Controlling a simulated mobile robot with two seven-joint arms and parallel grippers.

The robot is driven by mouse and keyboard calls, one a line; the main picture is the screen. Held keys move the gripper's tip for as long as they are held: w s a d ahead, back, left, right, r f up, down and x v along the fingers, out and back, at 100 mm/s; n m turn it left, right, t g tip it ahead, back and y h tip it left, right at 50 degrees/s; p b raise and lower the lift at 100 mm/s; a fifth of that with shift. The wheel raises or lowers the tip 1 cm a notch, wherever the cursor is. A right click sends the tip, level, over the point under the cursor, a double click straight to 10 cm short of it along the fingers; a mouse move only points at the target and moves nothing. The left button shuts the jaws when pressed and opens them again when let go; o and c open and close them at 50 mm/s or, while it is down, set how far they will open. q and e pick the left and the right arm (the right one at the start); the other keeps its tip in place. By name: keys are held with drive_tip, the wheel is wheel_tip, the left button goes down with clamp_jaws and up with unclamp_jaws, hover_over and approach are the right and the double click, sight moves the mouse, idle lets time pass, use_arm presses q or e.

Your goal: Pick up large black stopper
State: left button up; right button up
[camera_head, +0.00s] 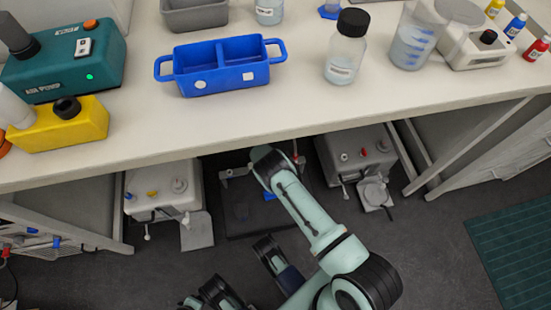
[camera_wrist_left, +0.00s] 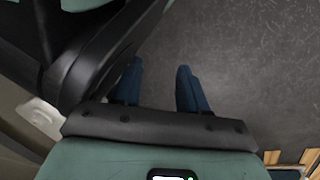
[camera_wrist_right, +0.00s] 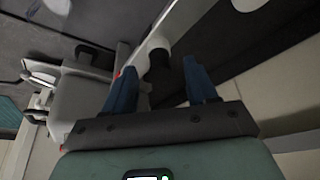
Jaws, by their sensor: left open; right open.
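A dark, stubby cylindrical thing (camera_wrist_right: 158,80), which looks like the large black stopper, shows in the right wrist view against a pale bar. My right gripper (camera_wrist_right: 160,66) is open, and its two blue fingers lie either side of this dark thing in the picture. I cannot tell whether they touch it or how far away it is. In the head view my right arm reaches under the bench, and I cannot make out the stopper there. My left gripper (camera_wrist_left: 159,68) is open and empty above the grey floor.
The white bench (camera_head: 290,118) overhangs the reach of my right arm. Under it stand grey machines, left (camera_head: 158,185) and right (camera_head: 352,152), with a dark base (camera_head: 240,220) between them. A blue tray (camera_head: 222,88) and a black-capped bottle (camera_head: 345,62) stand on top.

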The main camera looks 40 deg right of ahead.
drive_tip(key=shift+f, duration=0.15)
clamp_jaws()
